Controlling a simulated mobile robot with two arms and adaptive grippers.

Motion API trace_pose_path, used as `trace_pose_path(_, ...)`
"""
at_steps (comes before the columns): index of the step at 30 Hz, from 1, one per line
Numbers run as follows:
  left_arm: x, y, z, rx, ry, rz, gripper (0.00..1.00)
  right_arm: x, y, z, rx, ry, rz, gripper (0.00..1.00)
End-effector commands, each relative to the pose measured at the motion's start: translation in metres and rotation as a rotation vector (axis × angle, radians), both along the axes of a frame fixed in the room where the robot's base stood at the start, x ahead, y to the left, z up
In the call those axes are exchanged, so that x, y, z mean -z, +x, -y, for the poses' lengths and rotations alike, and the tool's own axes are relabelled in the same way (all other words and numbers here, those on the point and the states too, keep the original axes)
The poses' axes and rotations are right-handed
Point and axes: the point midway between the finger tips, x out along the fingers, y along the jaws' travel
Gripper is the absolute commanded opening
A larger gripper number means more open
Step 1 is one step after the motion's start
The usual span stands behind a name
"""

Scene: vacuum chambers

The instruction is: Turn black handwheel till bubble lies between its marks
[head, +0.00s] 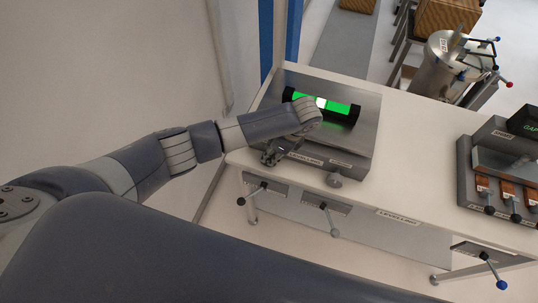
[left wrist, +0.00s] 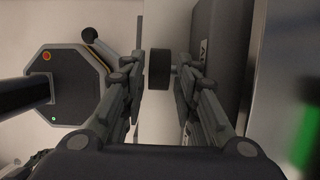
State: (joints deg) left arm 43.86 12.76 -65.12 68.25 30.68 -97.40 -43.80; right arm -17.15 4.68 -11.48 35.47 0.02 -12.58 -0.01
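A steel levelling unit (head: 361,130) stands on the white bench. Its bright green vial (head: 340,107) shows a whitish bubble (head: 321,102) near the middle; the marks are too small to make out. My left arm passes in front of the unit and hides part of it. My left gripper (head: 270,154) points down at the unit's front left. In the left wrist view, the black handwheel (left wrist: 159,69) lies between the spread fingertips of the left gripper (left wrist: 152,66), closer to the right finger. Contact cannot be told. My right gripper is out of view.
Several lever handles, such as a blue-tipped one (head: 488,259), stick out below the bench's front edge. A grey unit with copper-coloured blocks (head: 509,190) stands at the right. The bench top (head: 410,150) between is clear. A steel vessel (head: 440,65) stands behind.

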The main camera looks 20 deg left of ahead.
Motion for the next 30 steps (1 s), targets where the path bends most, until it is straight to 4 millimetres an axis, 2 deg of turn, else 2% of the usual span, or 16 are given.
trace_pose_path(6, -0.046, 0.000, 0.018, 0.001, -0.004, 0.003, 0.28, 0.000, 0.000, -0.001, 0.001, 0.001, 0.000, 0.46)
trace_pose_path(12, -0.076, 0.000, 0.028, 0.001, -0.002, 0.002, 0.28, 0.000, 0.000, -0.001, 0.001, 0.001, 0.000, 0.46)
trace_pose_path(18, -0.086, -0.001, 0.032, -0.001, 0.000, -0.001, 0.28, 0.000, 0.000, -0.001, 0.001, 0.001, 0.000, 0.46)
trace_pose_path(30, -0.086, -0.001, 0.032, 0.000, 0.000, -0.001, 0.28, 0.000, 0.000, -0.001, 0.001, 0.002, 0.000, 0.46)
